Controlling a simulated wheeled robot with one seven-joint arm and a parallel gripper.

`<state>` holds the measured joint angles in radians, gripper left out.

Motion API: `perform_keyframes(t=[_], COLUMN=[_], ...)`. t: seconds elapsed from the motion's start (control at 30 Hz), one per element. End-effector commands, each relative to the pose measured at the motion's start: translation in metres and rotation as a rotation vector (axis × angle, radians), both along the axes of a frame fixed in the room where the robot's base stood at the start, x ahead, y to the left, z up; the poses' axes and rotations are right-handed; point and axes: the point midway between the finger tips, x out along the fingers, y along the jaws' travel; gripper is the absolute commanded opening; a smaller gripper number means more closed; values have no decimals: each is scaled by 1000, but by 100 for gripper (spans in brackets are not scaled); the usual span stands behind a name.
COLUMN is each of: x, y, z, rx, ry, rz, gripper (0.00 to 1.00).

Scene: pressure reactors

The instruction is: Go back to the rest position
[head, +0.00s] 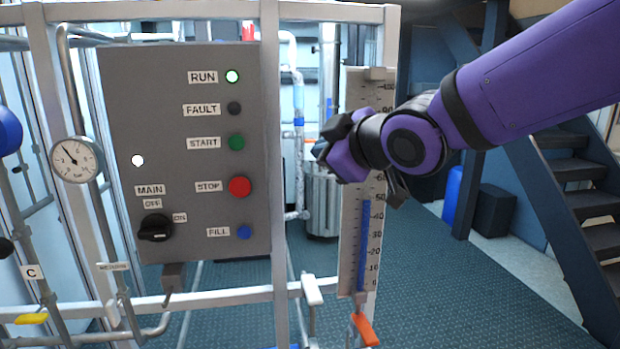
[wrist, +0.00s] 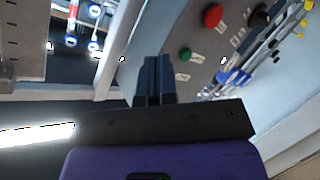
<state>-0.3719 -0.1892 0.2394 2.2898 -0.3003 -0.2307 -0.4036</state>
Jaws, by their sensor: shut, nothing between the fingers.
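My purple arm comes in from the upper right in the head view. My gripper (head: 328,143) is in front of the level gauge, near its middle, just right of the grey control panel (head: 120,100). In the wrist view the two dark fingers (wrist: 154,75) are together with nothing between them. The panel's red stop button (wrist: 213,16) and green start button (wrist: 185,53) show to the right of the fingers there. In the head view the gripper is apart from the panel, with its fingertips partly hidden by the wrist.
The level gauge (head: 361,235) has a blue column reaching about 50, and an orange-handled valve (head: 365,329) sits below it. A pressure gauge (head: 75,159) is at left. The RUN lamp (head: 232,76) is lit. Metal frame posts surround the panel; stairs (head: 590,205) stand at right.

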Motion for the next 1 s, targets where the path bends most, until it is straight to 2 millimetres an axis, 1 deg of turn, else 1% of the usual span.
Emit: perform_keyframes(t=[0.03, 0.07, 0.1, 0.13, 0.17, 0.2, 0.27, 0.3, 0.37, 0.4, 0.47, 0.5, 0.6, 0.7, 0.73, 0.83, 1.0], x=[-1, -2, -6, -10, -15, -23, -38, -50, -71, -86, -110, -125, -158, -182, -187, -197, -200], y=[-34, -53, -79, -97, -115, -138, -171, -192, -220, -237, -258, -269, -288, -298, -300, -303, -303], z=[1, -1, -3, -5, -8, -11, -17, -21, -28, -33, -40, -45, -56, -64, -65, -69, -70], rx=[-4, -4, -1, 2, 7, 19, 40, 58, 90, 112, 151, 175, 233, 273, 281, 297, 300], ry=[51, 91, 143, 183, 224, 277, 359, 415, 500, 557, 638, 691, 803, 884, 901, 935, 944], rz=[-94, -149, -223, -278, -332, -405, -510, -579, -680, -744, -833, -884, -988, -1053, -1067, -1092, -1097], gripper=[0, 0, 0, 0, 0, 0, 0, 0, 0, 0, 0, 0, 0, 0, 0, 0, 0])
